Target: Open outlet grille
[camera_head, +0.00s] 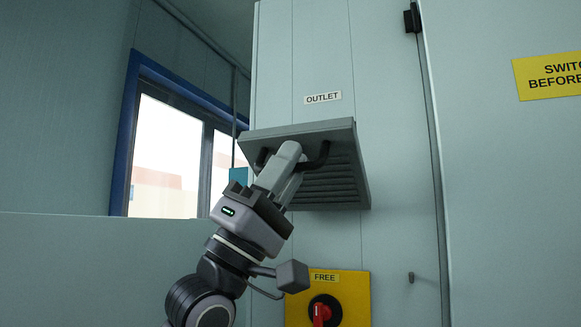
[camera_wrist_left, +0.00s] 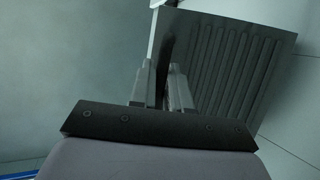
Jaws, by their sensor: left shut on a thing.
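The outlet grille (camera_head: 335,180) is a grey slatted panel on the pale cabinet, under the OUTLET label (camera_head: 322,98). It stands tilted out, with its upper edge away from the cabinet face and its slats showing beneath. A dark bar handle (camera_head: 322,157) runs across its front. My left gripper (camera_head: 287,160) reaches up to the grille and is shut on the handle; its fingers hide the handle's middle. In the left wrist view the fingers (camera_wrist_left: 161,85) close around the dark handle (camera_wrist_left: 167,48), with the slatted panel (camera_wrist_left: 235,70) to the right. My right gripper is not in view.
A yellow plate with a red rotary switch (camera_head: 321,312) and a FREE label sits below the grille. A small peg (camera_head: 411,277) and a cabinet door seam are to the right. A blue-framed window (camera_head: 170,150) is at left.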

